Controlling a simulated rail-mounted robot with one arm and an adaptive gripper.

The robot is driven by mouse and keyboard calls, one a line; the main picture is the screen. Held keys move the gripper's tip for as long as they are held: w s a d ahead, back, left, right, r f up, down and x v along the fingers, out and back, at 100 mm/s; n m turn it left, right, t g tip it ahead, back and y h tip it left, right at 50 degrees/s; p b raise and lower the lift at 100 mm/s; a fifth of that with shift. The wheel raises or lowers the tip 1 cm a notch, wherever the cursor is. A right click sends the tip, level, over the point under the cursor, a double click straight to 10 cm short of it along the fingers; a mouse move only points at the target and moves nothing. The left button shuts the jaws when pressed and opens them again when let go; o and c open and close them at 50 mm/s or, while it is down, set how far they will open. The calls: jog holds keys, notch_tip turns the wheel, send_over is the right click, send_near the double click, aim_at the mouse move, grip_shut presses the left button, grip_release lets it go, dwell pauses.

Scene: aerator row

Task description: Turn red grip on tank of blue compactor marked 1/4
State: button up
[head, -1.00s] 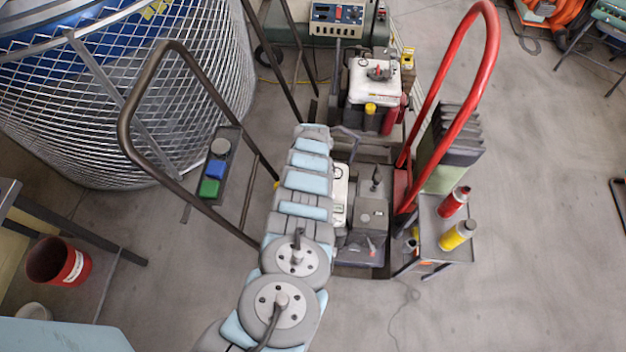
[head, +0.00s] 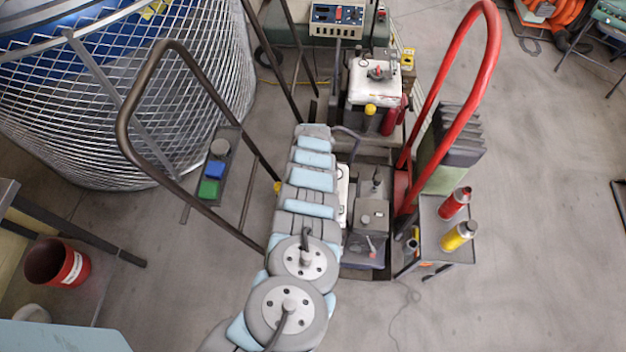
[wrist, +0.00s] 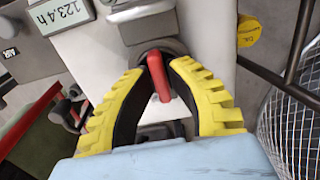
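The red grip (wrist: 159,76) sits on a dark round boss on a pale tank (wrist: 206,30) in the wrist view. My gripper (wrist: 158,66) has two yellow ridged fingers with black inner pads. Their tips stand close on both sides of the red grip and appear to clasp it. In the head view my arm hides the gripper, the grip and most of the nearer machine, whose pale tank edge (head: 342,195) shows beside the arm. No 1/4 mark is readable, and the machine's blue colour is not visible.
A yellow cap (wrist: 250,28) and an hour display (wrist: 66,12) flank the tank. A similar machine with a white tank (head: 364,88) stands behind. A dark tubular handle (head: 123,120), red handle (head: 470,55) and trolley with bottles (head: 430,225) stand close.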

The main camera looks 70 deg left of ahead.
jog(key=shift+o, duration=1.3)
jog(key=shift+a+r, duration=0.15)
jog(key=shift+r, duration=0.3)
jog(key=shift+d+r, duration=0.2)
jog(key=shift+r, duration=1)
jog(key=shift+a+r, duration=0.15)
jog(key=shift+r, duration=0.7)
jog(key=shift+w+r, duration=0.1)
jog(key=shift+r, duration=3.4)
